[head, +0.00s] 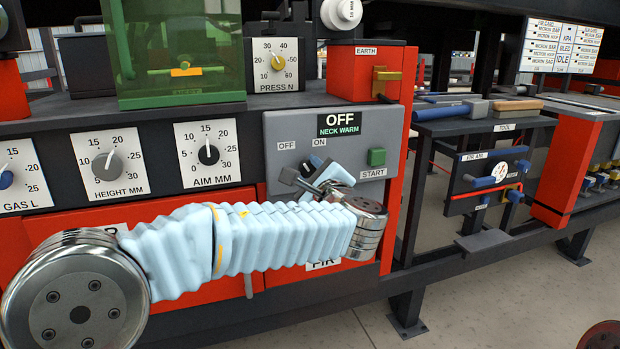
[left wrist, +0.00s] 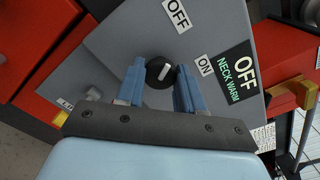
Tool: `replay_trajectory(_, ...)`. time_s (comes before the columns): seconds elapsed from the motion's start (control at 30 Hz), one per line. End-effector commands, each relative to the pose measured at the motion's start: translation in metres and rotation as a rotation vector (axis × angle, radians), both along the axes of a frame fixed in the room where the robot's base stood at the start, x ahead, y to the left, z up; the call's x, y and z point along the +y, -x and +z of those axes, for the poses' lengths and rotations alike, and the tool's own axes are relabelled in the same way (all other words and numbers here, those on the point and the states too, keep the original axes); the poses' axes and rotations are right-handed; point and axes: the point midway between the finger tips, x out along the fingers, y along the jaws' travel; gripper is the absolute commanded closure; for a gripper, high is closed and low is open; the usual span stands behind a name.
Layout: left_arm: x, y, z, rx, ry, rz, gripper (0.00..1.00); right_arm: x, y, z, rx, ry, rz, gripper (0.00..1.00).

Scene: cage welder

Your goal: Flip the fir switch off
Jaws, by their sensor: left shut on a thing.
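The fir switch is a black round knob with a white mark (left wrist: 159,72) on a grey panel (head: 278,128). In the left wrist view its mark points up and right, between the OFF label (left wrist: 177,14) and the ON label (left wrist: 205,66). My left gripper (left wrist: 159,86) is shut on the knob, with one blue finger on each side. In the head view the left gripper (head: 308,187) is at the panel below the OFF and ON labels, and my arm hides the knob. The panel's display (head: 340,122) reads OFF, NECK WARM. My right gripper is not in view.
A green START button (head: 377,157) is close to the right of my left gripper. An EARTH block with a brass clamp (head: 386,80) stands above it. Dials marked AIM MM (head: 208,154) and HEIGHT MM (head: 107,163) are to the left. A tool rack (head: 485,125) stands at the right.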

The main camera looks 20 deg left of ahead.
Motion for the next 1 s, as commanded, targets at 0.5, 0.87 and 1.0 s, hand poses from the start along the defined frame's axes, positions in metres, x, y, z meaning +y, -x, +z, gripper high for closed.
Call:
replay_trajectory(0.5, 0.000, 0.000, 0.000, -0.001, 0.004, 0.000, 0.43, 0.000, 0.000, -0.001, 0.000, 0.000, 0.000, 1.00)
replay_trajectory(0.87, -0.002, 0.002, 0.000, -0.002, 0.004, -0.001, 0.37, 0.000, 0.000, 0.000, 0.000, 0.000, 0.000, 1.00)
replay_trajectory(1.0, -0.012, 0.017, 0.000, -0.002, 0.004, -0.004, 0.37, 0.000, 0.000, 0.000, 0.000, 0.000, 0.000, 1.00)
